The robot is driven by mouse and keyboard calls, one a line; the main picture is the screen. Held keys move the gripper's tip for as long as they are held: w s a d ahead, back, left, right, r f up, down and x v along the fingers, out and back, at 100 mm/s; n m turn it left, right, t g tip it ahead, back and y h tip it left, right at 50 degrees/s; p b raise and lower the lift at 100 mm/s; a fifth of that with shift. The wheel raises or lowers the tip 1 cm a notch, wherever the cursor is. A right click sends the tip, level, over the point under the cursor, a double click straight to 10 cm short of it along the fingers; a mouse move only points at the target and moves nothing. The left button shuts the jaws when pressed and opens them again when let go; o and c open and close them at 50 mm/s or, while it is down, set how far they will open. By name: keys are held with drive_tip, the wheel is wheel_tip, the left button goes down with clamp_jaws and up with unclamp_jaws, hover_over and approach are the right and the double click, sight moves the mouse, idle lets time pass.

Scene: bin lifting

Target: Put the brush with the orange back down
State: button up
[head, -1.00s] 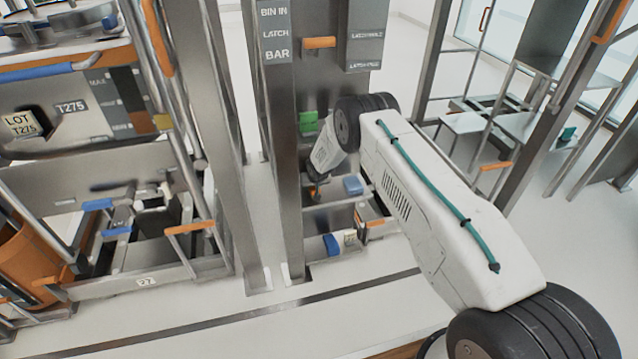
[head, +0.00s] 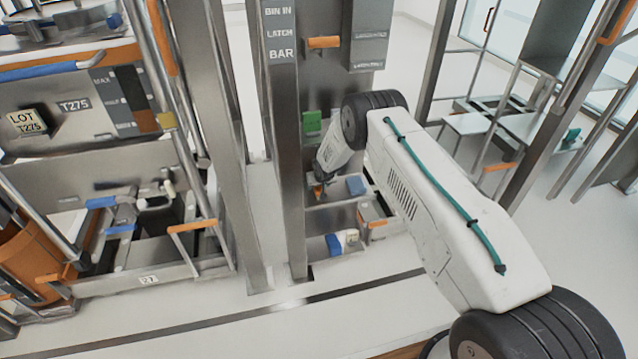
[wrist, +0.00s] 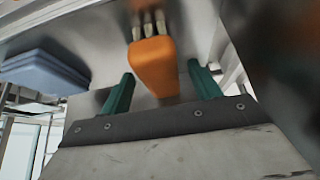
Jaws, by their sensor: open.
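The brush with the orange back (wrist: 154,66) lies between and just beyond my green fingertips in the wrist view, its pale bristles or prongs pointing away from me. It seems to rest on a grey metal surface. My gripper (wrist: 158,88) is open, a finger on each side of the orange part with gaps showing. In the head view, my gripper (head: 319,186) is small at the steel column, above a shelf, with a bit of orange by it. Whether the brush touches the surface fully is hard to tell.
A blue block (wrist: 44,72) sits left of the brush in the wrist view. In the head view a blue block (head: 356,185) and an orange-handled box (head: 372,220) are close to the right. A green block (head: 312,122) is above. Steel posts (head: 286,150) stand to the left.

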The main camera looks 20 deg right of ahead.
drive_tip(key=shift+a+v, duration=0.2)
drive_tip(key=shift+v, duration=3.25)
drive_tip(key=shift+s, duration=0.15)
